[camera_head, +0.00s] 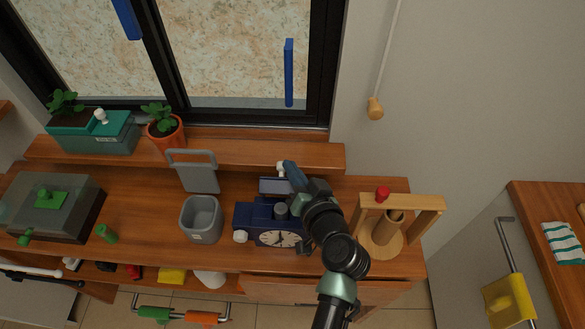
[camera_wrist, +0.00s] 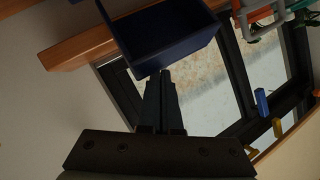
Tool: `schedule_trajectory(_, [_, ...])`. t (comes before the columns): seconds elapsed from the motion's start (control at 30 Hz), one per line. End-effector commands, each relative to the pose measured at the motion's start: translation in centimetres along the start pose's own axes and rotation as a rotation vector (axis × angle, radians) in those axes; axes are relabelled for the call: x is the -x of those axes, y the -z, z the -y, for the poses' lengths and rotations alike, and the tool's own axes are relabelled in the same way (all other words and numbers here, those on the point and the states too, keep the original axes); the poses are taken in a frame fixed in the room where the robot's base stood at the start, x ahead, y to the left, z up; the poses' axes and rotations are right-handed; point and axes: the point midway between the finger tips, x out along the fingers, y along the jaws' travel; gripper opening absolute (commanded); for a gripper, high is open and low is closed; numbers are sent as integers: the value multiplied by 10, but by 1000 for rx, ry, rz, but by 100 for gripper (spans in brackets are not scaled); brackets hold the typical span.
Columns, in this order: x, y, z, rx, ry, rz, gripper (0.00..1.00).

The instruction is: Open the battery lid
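A dark blue clock (camera_head: 257,213) with a white dial stands on the wooden counter, dial toward the front. A blue-edged panel (camera_head: 275,186) stands raised behind its top; I cannot tell whether it is the battery lid. In the wrist view a dark blue hollow box-like part (camera_wrist: 170,45) shows its open inside. My gripper (camera_wrist: 164,76) has its fingers together, with nothing visible between them. The tips are at or close to the lower edge of that blue part; contact is unclear. In the head view my arm covers the clock's right side and the fingertips are hard to make out.
A grey bin (camera_head: 202,222) with a raised lid stands left of the clock. A wooden stand (camera_head: 436,203) is close on the right. A wooden shelf (camera_head: 240,153) runs behind, with a potted plant (camera_head: 165,131) below the window. The counter between the bin and the grill-like box (camera_head: 50,205) is mostly clear.

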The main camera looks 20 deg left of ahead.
Motion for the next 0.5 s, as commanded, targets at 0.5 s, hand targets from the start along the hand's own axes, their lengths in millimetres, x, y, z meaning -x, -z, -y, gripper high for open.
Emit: schedule_trajectory(0.5, [-17, 12, -2, -72, -74, 163, 0])
